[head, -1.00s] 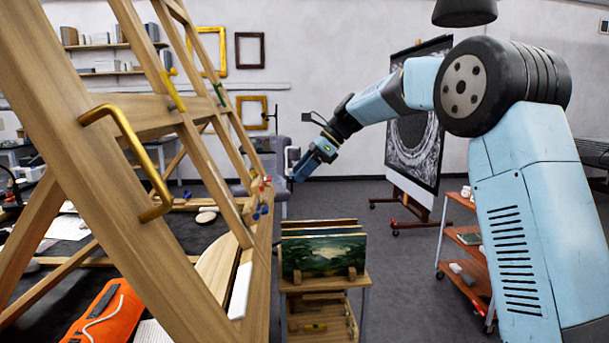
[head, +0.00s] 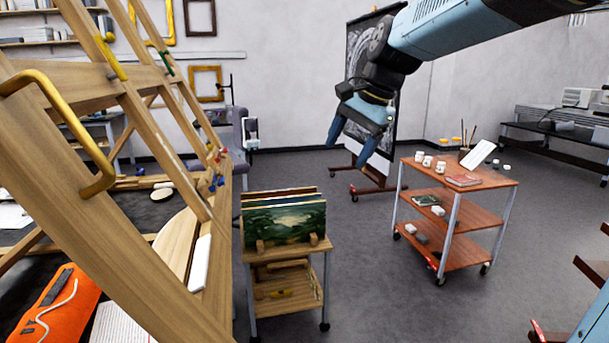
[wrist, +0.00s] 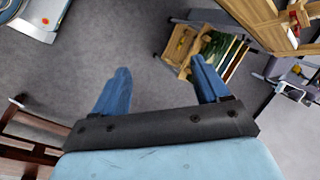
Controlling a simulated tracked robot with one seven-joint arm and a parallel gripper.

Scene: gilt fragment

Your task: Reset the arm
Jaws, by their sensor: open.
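My gripper (head: 352,142) hangs from my blue arm in the upper right middle of the head view, fingers pointing down. In the wrist view my gripper (wrist: 160,88) shows two blue fingers spread well apart with only grey floor between them. It holds nothing and touches nothing. In the head view it is in front of a dark framed picture on a wheeled stand (head: 358,180). My upper arm crosses the top right of the head view.
A large wooden easel (head: 160,240) fills the left. A small trolley with paintings (head: 284,224) stands at centre. A red-brown wheeled cart (head: 490,205) with jars and books stands right of it. Floor (head: 370,270) between them is clear.

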